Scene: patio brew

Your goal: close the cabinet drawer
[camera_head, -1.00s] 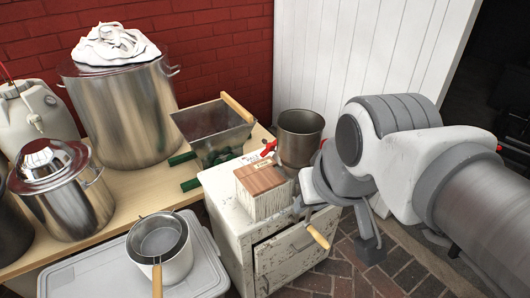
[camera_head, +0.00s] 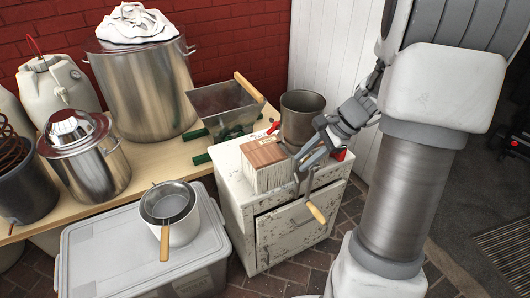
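A worn white cabinet (camera_head: 238,221) stands on the brick floor beside the wooden bench. Its drawer front (camera_head: 291,231) faces the lower right. A dark gap shows above the drawer front, so it looks partly out; how far is hard to tell. My gripper (camera_head: 309,158) is above the cabinet's right part, near the top of a metal crank with a wooden handle (camera_head: 316,212). The crank hangs in front of the drawer's upper edge. My gripper's fingers are small and overlap the crank, so whether they are open or touching it is unclear.
A wood-topped block (camera_head: 264,154) and a metal pot (camera_head: 301,118) stand on the cabinet. A hopper (camera_head: 226,107) is behind. Brick floor in front is clear.

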